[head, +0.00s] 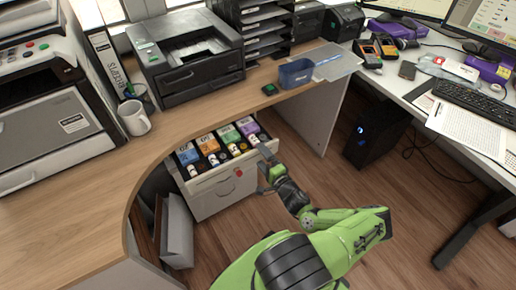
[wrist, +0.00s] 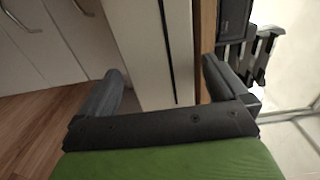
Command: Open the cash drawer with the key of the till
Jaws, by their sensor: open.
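The cash drawer (head: 215,192) stands pulled out under the wooden counter. Its tray shows several coloured note bundles and coin compartments. A small red item (head: 238,172), perhaps the key, is on the drawer's pale front; it is too small to make out. My gripper (head: 266,165) is at the right end of the drawer front; I cannot tell whether it touches. In the wrist view my gripper (wrist: 162,70) is open, with its two fingers wide apart. A pale panel with a dark gap lies beyond and between them. I see no key in the wrist view.
The counter (head: 190,125) curves around the drawer and carries a printer (head: 190,60), a mug (head: 134,118) and a blue tray (head: 296,73). A black computer tower (head: 376,138) stands on the floor to the right. The floor (head: 325,180) right of the drawer is clear.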

